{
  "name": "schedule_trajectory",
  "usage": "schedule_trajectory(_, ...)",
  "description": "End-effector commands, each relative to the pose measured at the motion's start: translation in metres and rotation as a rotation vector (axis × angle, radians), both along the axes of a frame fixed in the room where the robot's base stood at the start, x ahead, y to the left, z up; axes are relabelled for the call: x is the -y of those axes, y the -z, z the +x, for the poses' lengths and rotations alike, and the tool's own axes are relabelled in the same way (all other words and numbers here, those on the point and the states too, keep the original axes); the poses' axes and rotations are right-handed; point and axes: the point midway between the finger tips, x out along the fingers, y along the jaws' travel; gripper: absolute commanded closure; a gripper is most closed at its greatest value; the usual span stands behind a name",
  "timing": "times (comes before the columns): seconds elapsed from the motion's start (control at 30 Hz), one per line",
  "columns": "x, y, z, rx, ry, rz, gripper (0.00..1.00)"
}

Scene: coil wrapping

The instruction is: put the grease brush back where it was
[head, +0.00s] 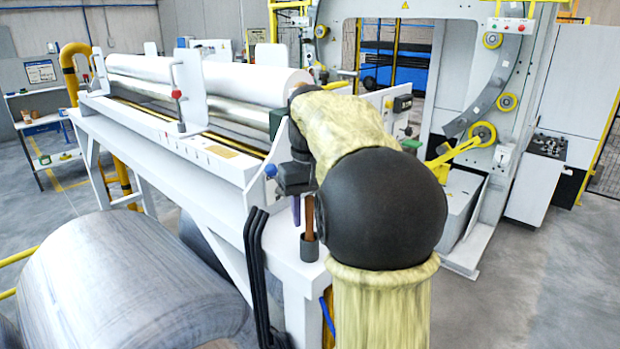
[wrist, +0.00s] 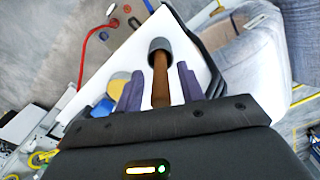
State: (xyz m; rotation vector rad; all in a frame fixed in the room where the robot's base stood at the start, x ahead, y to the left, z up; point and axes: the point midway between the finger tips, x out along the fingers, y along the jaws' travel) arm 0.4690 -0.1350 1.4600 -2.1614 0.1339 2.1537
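The grease brush shows as a brown handle (head: 309,215) standing in a dark grey cup (head: 309,248) on the near end of the white machine frame. Its lower end is hidden inside the cup. In the wrist view the handle (wrist: 160,82) runs from the cup (wrist: 160,46) back between my two purple fingers. My gripper (wrist: 159,72) is open, with a visible gap on each side of the handle. In the head view my gripper (head: 300,207) points down just above the cup, and only one purple finger shows clearly.
Black hoses (head: 256,270) hang over the frame's edge left of the cup. A large grey coil (head: 130,285) lies on the floor at left. Long rollers (head: 235,85) run along the frame behind my gripper. In the wrist view a red cable (wrist: 88,45) curves near the white surface.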

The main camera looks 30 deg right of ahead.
Motion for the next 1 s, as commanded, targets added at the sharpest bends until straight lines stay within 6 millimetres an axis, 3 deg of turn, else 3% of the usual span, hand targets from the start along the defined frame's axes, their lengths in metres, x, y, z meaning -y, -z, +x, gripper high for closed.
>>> schedule_trajectory(0.6, 0.000, -0.093, 0.001, 0.002, 0.000, 0.000, 0.61)
schedule_trajectory(1.0, 0.000, -0.105, -0.001, 0.000, 0.000, 0.000, 0.61)
